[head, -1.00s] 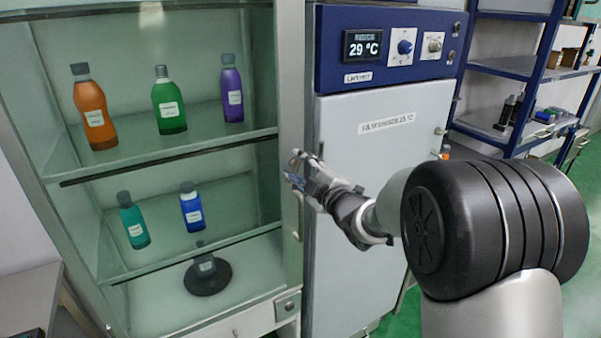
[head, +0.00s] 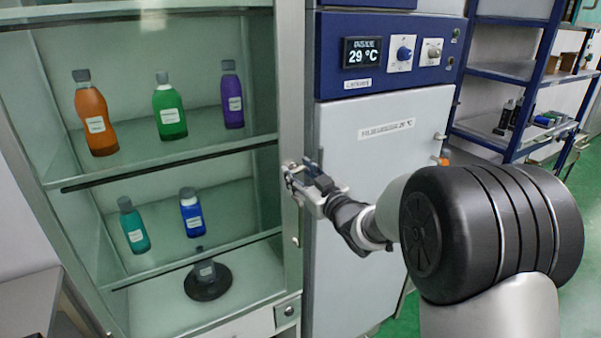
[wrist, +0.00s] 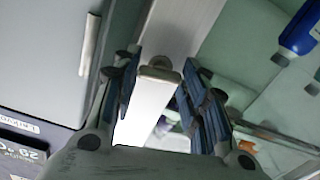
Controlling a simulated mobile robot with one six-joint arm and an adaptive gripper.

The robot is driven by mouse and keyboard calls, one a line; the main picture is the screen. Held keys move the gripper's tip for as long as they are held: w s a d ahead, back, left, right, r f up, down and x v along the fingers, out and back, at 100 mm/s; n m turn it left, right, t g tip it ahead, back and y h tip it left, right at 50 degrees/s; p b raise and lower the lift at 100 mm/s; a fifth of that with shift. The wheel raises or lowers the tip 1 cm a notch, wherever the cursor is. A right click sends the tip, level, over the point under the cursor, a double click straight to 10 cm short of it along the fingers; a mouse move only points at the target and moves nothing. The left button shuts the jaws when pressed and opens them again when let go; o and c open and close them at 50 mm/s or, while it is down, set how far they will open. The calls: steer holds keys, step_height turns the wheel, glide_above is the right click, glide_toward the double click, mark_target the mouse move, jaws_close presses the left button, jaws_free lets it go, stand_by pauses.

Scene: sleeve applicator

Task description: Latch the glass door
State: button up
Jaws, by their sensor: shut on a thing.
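The glass door's metal frame (head: 291,110) stands along the right side of the cabinet with bottles. It looks in line with the cabinet front, but I cannot tell if it is fully closed. A latch handle (wrist: 160,75) on that frame shows in the wrist view as a pale, round-ended bar. My gripper (head: 300,178) is at the frame, coming from the right. In the wrist view, my gripper (wrist: 163,92) has its blue-padded fingers on both sides of the handle and is shut on it. In the head view the fingers hide most of the handle.
Inside the cabinet, several bottles, such as an orange one (head: 96,118) and a blue one (head: 191,212), stand on glass shelves. A grey incubator (head: 375,200) with a blue control panel (head: 330,30) stands close on the right. A blue shelf rack (head: 500,70) is behind.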

steer(key=shift+m, duration=0.9)
steer(key=o, duration=1.1)
steer(key=shift+c, duration=0.2)
steer(key=v, duration=1.2)
